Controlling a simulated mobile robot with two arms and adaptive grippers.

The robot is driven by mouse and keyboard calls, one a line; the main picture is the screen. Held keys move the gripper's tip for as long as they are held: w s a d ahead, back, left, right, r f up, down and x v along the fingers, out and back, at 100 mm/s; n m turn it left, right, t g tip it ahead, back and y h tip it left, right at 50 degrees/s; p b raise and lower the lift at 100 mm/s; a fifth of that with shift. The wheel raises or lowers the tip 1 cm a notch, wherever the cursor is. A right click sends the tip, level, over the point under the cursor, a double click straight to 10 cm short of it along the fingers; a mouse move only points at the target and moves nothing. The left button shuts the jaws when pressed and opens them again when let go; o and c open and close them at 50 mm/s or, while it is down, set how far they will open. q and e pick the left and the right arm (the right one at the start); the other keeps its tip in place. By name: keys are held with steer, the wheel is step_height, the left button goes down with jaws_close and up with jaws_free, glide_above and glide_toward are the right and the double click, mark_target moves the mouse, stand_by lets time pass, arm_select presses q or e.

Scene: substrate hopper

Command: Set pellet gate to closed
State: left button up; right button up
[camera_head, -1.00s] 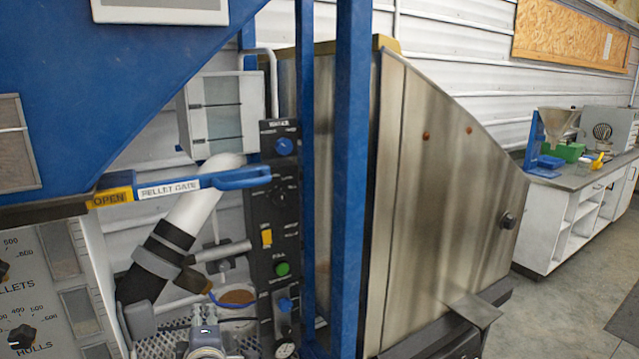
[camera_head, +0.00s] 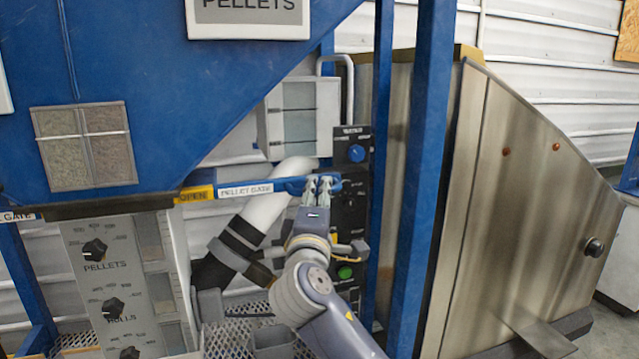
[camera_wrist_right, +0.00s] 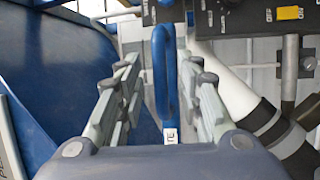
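The pellet gate (camera_head: 245,190) is a slide with a white "PELLET GATE" label, a yellow "OPEN" label and a blue loop handle (camera_head: 296,184) at its right end. It sticks out to the right from under the blue hopper, with "OPEN" showing. My right gripper (camera_head: 322,182) is at the handle's right end in the head view. In the right wrist view the blue handle (camera_wrist_right: 162,75) stands between the two spread fingers, with gaps on both sides. The right gripper is open. My left gripper is not in view.
A black control panel (camera_head: 350,215) with knobs and buttons stands just behind the handle. Blue frame posts (camera_head: 425,170) and a steel bin (camera_head: 510,230) are to the right. A white pipe (camera_head: 272,200) runs below the handle. A grey dial panel (camera_head: 120,280) is lower left.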

steer(key=shift+x, duration=0.9)
steer(key=shift+w, duration=0.25)
steer(key=shift+a, duration=0.1)
jaws_close()
